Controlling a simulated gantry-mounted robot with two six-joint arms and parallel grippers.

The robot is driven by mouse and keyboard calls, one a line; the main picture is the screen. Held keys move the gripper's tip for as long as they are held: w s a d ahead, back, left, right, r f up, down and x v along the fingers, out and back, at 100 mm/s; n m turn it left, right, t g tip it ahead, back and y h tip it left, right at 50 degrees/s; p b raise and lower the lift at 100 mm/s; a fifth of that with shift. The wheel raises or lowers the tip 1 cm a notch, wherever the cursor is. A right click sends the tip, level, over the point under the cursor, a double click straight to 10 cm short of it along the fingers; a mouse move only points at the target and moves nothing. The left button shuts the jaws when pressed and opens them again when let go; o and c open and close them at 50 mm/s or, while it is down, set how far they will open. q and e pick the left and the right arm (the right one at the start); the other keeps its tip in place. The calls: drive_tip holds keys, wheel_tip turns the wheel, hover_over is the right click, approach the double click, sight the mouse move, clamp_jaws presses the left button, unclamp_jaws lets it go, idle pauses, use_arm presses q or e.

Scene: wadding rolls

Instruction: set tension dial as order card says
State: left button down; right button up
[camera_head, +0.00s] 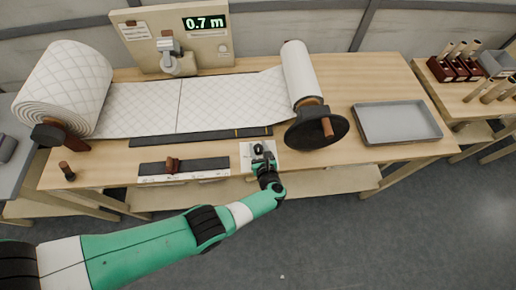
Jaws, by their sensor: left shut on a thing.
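The tension dial (258,148) is a small black knob on a pale plate (245,158) at the table's front edge. My left gripper (262,157) reaches up from the floor side and is shut on the dial, covering part of it and of the plate. The dial's marks are too small to read. Pale cards with small print (134,31) are on the upright panel (206,50) at the back; which is the order card I cannot tell. My right gripper is out of view.
White quilted wadding (137,108) runs from a large roll (66,80) to a smaller roll (299,73) with a black handwheel (317,127). A display reads 0.7 m (205,22). An empty grey tray (397,122) is at right. A slider strip (207,164) lies left of the dial.

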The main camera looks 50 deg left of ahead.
use_arm(q)
drive_tip(key=shift+f, duration=0.15)
drive_tip(key=shift+c, duration=1.9)
unclamp_jaws()
drive_tip(key=shift+d, duration=0.1)
drive_tip(key=shift+s+d+r, duration=0.1)
drive_tip(key=shift+d+r, duration=0.05)
drive_tip(key=shift+r, duration=0.1)
drive_tip(key=p+v, duration=0.4)
drive_tip(key=v, duration=0.7)
